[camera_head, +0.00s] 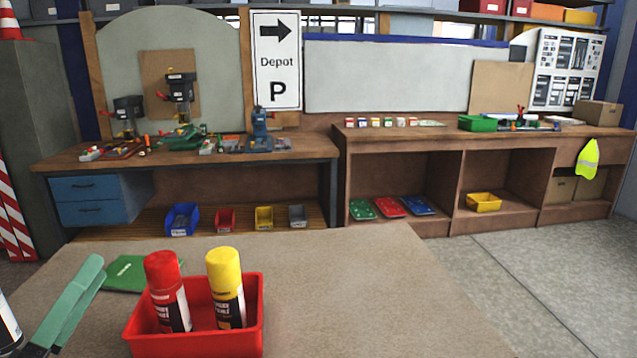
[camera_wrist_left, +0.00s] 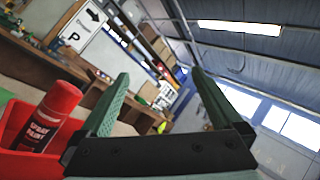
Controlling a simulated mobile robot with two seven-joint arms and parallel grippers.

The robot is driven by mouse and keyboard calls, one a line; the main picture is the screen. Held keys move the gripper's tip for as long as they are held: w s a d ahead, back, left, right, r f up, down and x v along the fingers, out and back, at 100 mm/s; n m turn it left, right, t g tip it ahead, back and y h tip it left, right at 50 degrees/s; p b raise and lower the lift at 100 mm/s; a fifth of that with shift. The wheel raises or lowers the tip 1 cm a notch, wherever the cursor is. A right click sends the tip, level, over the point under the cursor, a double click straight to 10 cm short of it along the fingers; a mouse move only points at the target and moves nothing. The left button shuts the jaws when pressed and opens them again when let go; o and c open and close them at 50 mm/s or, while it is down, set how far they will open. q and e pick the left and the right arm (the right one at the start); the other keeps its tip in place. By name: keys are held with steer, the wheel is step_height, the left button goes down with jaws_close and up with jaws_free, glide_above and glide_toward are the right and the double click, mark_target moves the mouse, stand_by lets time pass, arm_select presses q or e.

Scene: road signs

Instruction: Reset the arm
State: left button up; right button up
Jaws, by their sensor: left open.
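My left gripper (camera_head: 97,268) is at the lower left of the head view, left of the red bin and raised. Its green fingers are apart and empty in the left wrist view (camera_wrist_left: 160,74). A red spray paint can (camera_head: 167,290) and a yellow-topped can (camera_head: 226,288) stand upright in the red bin (camera_head: 196,345) on the near table. The red can (camera_wrist_left: 48,115) also shows at the left of the left wrist view, beside the gripper and apart from it. My right gripper is in neither view.
A green flat item (camera_head: 128,273) lies on the near table (camera_head: 350,290) behind the bin. The table's right side is clear. Two workbenches with tools and small bins stand along the back wall, under a Depot parking sign (camera_head: 277,62).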

arm_select(q)
steer(key=a+f+n+g+y, duration=0.4)
steer(key=f+n+y, duration=0.4)
steer(key=n, duration=0.4)
steer(key=a+f+n+g+y, duration=0.3)
steer(key=f+n+g+y, duration=0.2)
steer(key=f+n, duration=0.6)
steer(key=s+d+f+n+g+h, duration=0.2)
steer(key=s+d+f+g, duration=0.1)
steer(key=f, duration=0.3)
steer(key=s+d+f+n+g+h, duration=0.2)
steer(key=s+d+f+g, duration=0.1)
steer(key=f, duration=0.4)
steer(key=s+d+f+g+h, duration=0.45)
steer(key=s+d+f, duration=0.25)
steer(key=s+d, duration=0.3)
steer(key=w+d+f+t+h+b, duration=0.1)
steer(key=w+d+f+t, duration=0.1)
steer(key=f, duration=0.5)
steer(key=w+d+f+t+b, duration=0.2)
steer(key=w+f+t, duration=0.1)
steer(key=f, duration=0.3)
steer(key=shift+w+d+f+h, duration=0.25)
steer(key=shift+w+f+h, duration=0.1)
steer(key=shift+w+f, duration=0.1)
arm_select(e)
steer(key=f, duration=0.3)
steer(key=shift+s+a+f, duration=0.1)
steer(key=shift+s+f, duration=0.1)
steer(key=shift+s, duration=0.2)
